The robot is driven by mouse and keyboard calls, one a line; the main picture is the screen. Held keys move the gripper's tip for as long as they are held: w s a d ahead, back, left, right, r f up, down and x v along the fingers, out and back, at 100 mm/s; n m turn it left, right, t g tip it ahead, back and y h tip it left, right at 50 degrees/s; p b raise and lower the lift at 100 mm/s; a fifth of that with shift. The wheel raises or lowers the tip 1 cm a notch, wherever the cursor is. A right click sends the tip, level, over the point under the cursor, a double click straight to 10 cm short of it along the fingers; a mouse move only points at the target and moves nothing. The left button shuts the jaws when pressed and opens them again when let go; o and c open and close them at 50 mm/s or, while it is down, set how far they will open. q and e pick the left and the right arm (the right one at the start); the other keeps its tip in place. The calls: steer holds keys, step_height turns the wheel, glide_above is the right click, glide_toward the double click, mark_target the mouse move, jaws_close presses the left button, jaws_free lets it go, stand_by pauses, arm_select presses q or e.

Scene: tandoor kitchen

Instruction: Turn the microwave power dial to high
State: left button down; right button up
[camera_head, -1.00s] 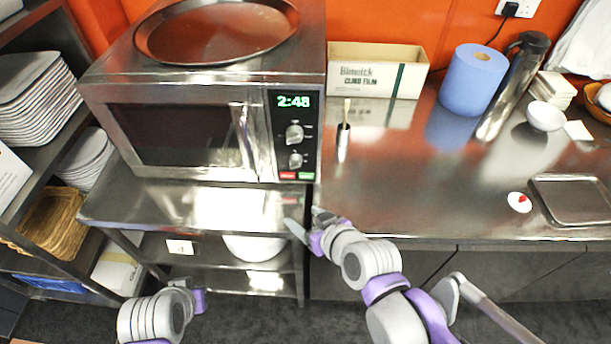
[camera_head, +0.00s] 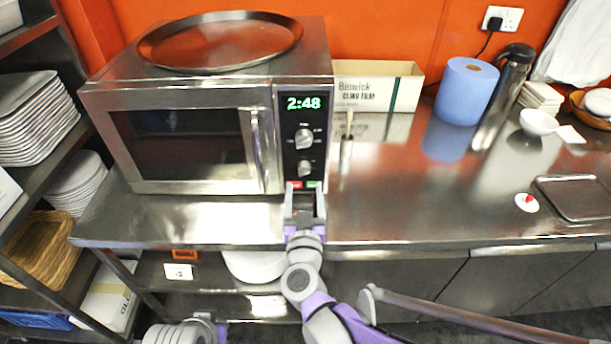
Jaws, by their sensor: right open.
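The microwave (camera_head: 185,148) stands on a steel shelf at the left, its door shut and its green display reading 2:48. Its control panel has an upper dial (camera_head: 304,138) and a lower dial (camera_head: 305,168), with a red and a green button below them. The dial markings are too small to read. My right gripper (camera_head: 304,192) is open just below the lower dial, in front of the buttons, and it does not hold a dial. My left arm shows only at the bottom edge; its gripper (camera_head: 220,330) is partly cut off, and its jaws cannot be made out.
A round metal tray (camera_head: 220,42) lies on top of the microwave. A brush-like tool (camera_head: 347,145) stands right of the panel. A cling film box (camera_head: 378,88), blue paper roll (camera_head: 466,92) and flask (camera_head: 503,95) are at the back. The counter front (camera_head: 420,215) is clear.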

mark_target(304, 169)
steer(key=w, duration=0.5)
steer(key=shift+w, duration=0.3)
jaws_close()
